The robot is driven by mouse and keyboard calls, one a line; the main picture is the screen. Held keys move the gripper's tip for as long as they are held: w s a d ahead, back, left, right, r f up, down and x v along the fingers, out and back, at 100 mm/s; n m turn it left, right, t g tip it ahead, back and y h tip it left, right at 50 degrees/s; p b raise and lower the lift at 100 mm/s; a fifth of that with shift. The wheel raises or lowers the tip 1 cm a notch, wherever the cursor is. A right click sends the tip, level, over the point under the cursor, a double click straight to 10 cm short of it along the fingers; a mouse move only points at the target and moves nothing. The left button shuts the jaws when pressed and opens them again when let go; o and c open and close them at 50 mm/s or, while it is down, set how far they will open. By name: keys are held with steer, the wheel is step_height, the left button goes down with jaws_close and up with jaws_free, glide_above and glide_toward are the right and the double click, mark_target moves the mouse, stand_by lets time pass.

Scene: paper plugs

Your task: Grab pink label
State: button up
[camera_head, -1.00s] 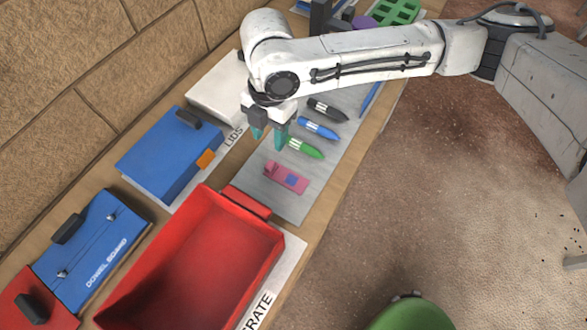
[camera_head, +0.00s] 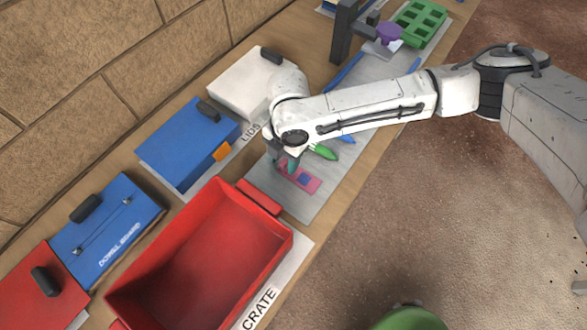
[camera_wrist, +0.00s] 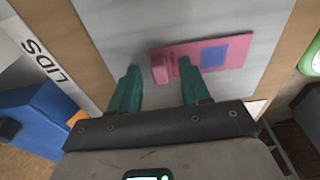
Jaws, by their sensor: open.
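The pink label (camera_head: 309,183) lies flat on the grey mat (camera_head: 296,208), with a blue square on its face and a small raised pink block at one end. In the wrist view the label (camera_wrist: 232,50) sits just beyond the fingertips, its raised block (camera_wrist: 163,67) in front of the gap between them. My gripper (camera_head: 287,165) is open above the label's raised end, with its green fingers (camera_wrist: 158,72) apart and nothing between them. Whether a finger touches the label cannot be told.
A red crate (camera_head: 140,298) stands close to the mat. A blue lidded box (camera_head: 185,145) and a white box (camera_head: 243,88) stand along the wall side. A green marker (camera_head: 323,152) lies beside the label, partly behind my arm. A green grid tray (camera_head: 418,22) is at the far end.

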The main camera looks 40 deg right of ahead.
steer(key=shift+c, duration=0.3)
jaws_close()
steer(key=shift+r, duration=0.15)
